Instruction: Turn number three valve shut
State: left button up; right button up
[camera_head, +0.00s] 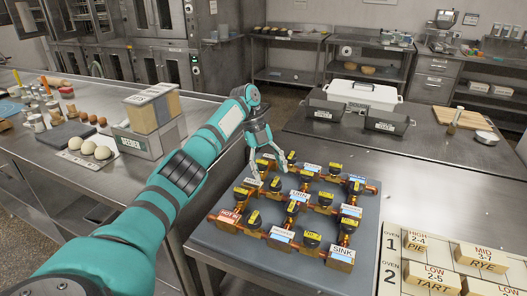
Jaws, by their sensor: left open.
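A copper pipe assembly (297,217) lies on a grey board (222,236) on the metal table. It carries several dark valve knobs with yellow tags, such as one knob (312,240) near the front and one (325,199) at the right middle. The tag numbers are too small to read, so I cannot tell which is number three. Labels on the pipes include HOT (229,216) at the left and SINK (341,258) at the front right. My left gripper (270,171) is open above the back left of the assembly, fingers pointing down. I cannot tell whether it touches a valve.
Oven cards lie on a board (392,272) at the front right. Black bins (388,122) and a white box (363,94) stand behind. The left counter holds a box of cards (140,139) and eggs (103,152).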

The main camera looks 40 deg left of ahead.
pick_arm(q)
jog(key=v, duration=0.8)
jog(key=shift+r, duration=0.1)
